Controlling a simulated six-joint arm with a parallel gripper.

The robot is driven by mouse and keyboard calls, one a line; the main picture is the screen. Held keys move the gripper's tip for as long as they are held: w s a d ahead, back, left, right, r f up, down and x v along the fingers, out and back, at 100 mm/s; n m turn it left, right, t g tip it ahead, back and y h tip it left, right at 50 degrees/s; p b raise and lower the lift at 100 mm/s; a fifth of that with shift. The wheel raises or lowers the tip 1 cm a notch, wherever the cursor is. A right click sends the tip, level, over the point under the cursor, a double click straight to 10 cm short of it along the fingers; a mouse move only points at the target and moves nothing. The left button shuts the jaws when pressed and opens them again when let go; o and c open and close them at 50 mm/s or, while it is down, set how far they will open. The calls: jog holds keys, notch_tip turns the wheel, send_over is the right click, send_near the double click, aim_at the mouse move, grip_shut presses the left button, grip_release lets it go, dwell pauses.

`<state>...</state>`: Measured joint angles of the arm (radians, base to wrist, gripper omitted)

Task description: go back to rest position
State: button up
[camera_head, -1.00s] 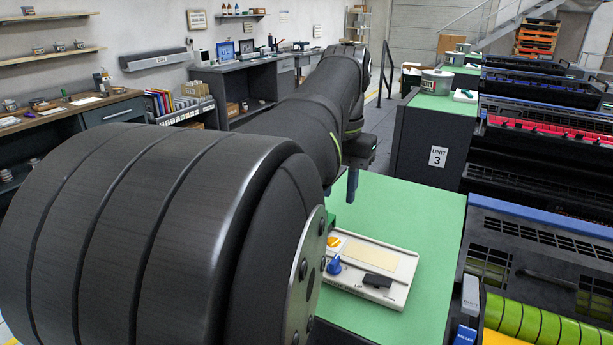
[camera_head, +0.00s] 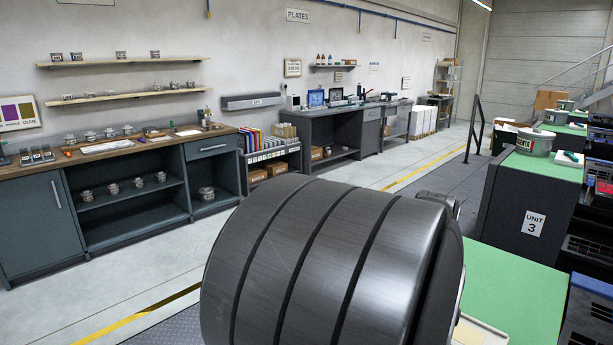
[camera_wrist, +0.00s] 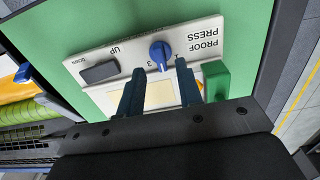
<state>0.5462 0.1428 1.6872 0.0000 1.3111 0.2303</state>
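My gripper (camera_wrist: 154,92) is in the wrist view with its two dark blue fingers apart and nothing between them. It hangs over the white proof press panel (camera_wrist: 190,45), which lies on a green top (camera_wrist: 90,20). The panel carries a blue knob (camera_wrist: 161,54), a dark block (camera_wrist: 100,71) and a cream pad partly hidden behind the fingers. A green block (camera_wrist: 216,80) sits by the panel's edge. In the head view my arm hides the gripper, and only a corner of the panel (camera_head: 478,335) shows.
The green top (camera_head: 515,300) is largely bare in the head view. Beyond it stands the dark Unit 3 cabinet (camera_head: 530,205) with a pot (camera_head: 534,142) on top. Presses line the right. A workbench (camera_head: 110,145) and shelves run along the left wall, with open floor between.

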jog(key=shift+f, duration=1.85)
jog(key=shift+r, duration=0.1)
notch_tip(320, 180, up, 17)
notch_tip(320, 180, down, 18)
jog(key=shift+r, duration=0.25)
jog(key=shift+r+n, duration=0.15)
jog(key=shift+n, duration=0.35)
jog(key=n, duration=0.8)
jog(key=shift+n, duration=0.3)
jog(key=shift+d+r+n, duration=0.1)
jog(key=shift+r+n, duration=0.15)
jog(key=shift+n, duration=0.05)
jog(key=shift+r, duration=1.9)
